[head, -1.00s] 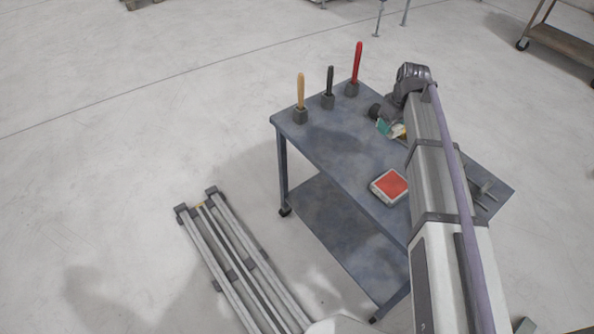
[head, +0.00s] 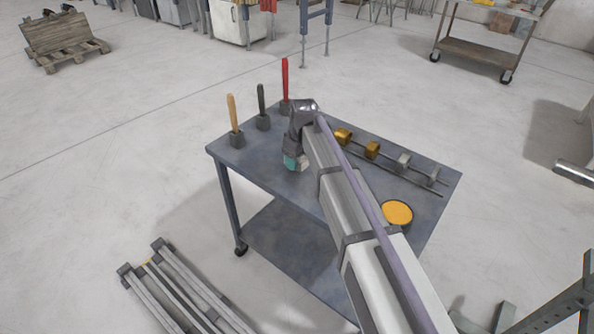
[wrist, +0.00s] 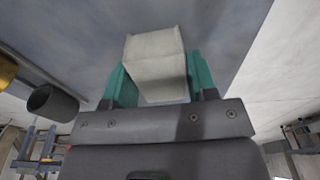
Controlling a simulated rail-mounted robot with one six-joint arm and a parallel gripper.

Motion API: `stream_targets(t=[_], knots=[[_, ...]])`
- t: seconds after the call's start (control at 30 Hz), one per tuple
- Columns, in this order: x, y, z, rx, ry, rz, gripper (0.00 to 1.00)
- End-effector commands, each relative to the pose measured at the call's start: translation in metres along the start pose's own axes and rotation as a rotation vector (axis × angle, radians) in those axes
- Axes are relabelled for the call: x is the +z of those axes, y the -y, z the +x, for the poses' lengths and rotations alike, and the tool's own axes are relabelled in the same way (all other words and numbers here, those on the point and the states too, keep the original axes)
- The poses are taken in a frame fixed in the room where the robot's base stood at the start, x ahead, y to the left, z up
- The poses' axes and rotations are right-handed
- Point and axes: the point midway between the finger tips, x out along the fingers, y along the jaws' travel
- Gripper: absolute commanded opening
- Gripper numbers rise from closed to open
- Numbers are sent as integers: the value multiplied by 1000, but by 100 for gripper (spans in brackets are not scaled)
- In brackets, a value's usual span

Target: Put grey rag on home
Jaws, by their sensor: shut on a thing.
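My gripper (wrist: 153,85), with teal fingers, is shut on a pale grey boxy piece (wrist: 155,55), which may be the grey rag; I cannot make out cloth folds. In the head view my gripper (head: 291,162) is low over the left half of the blue-grey table (head: 262,178), with the pale piece (head: 303,172) at its tip. I cannot tell whether the piece touches the tabletop. No spot marked as home can be made out.
Three upright tools with tan (head: 233,108), black (head: 262,95) and red (head: 285,78) handles stand along the table's far left edge. A round orange-yellow dish (head: 397,212) is near my arm.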

Motion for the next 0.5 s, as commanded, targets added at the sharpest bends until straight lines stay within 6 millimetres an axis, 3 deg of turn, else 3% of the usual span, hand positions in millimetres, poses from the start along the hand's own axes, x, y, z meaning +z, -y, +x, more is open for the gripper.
stream_targets(t=[0.03,0.07,0.43,0.47,0.5], knots=[[2,0,21,0,0,0,34],[3,0,24,0,0,0,34],[3,0,24,0,0,0,34],[3,0,24,0,0,0,54],[3,0,23,0,0,0,58]])
